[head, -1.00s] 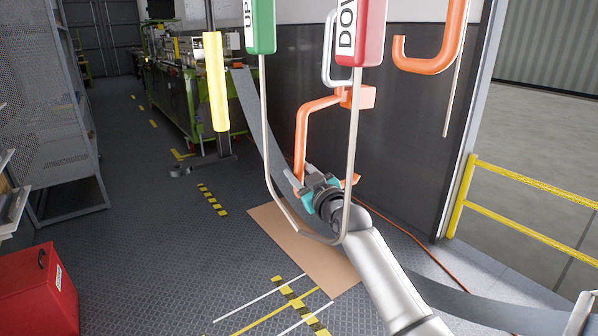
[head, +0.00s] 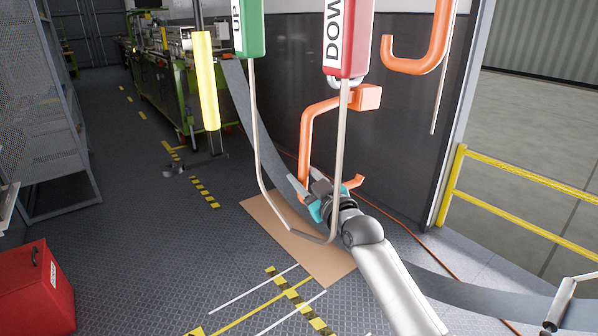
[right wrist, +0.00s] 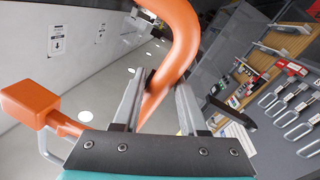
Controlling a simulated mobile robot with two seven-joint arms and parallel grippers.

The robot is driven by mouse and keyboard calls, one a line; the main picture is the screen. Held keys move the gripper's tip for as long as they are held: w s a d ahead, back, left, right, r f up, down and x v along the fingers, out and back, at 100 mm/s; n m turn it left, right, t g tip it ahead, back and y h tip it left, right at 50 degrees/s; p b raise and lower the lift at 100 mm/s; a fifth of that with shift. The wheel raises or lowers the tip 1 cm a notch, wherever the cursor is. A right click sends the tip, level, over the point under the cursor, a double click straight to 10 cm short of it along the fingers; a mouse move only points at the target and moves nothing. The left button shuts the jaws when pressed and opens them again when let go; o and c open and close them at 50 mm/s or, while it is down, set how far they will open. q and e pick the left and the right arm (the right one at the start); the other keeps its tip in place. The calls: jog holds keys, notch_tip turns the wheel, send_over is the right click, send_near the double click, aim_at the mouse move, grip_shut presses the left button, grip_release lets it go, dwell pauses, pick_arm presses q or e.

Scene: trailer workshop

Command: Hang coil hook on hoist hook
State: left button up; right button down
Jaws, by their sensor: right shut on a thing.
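The coil hook (head: 308,137) is an orange bent bar with a square block at its upper right end. A pale metal loop at the block is mostly hidden behind the red DOWN box. My right gripper (head: 316,182) is shut on the lower part of the coil hook's bar and holds it off the floor. In the right wrist view the orange bar (right wrist: 172,60) passes between the fingers, and its block (right wrist: 32,104) shows at left. A second orange hook (head: 412,66), J-shaped, hangs at upper right, apart from the block; it looks like the hoist hook. My left gripper is not in view.
The green UP box (head: 250,28) and red DOWN box (head: 346,40) hang in front, joined by a long metal loop (head: 262,160) that crosses before my right gripper. A yellow railing (head: 520,185) stands at right. A red case (head: 32,288) is at lower left.

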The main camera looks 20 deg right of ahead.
jog(key=shift+s+d+r+p, duration=0.2)
jog(key=shift+s+d+r, duration=0.1)
jog(key=shift+s, duration=0.3)
jog(key=shift+s+d+r+p, duration=0.15)
jog(key=shift+s+d+r, duration=0.1)
jog(key=shift+s, duration=0.3)
jog(key=shift+w+d+v, duration=0.25)
jog(key=shift+d+v, duration=0.8)
jog(key=shift+v, duration=5.05)
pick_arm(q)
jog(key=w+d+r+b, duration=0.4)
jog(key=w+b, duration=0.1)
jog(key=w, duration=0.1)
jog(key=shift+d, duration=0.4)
pick_arm(e)
notch_tip(320, 180, down, 7)
jog(key=shift+f, duration=0.25)
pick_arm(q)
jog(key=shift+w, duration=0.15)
pick_arm(e)
jog(key=shift+f, duration=0.25)
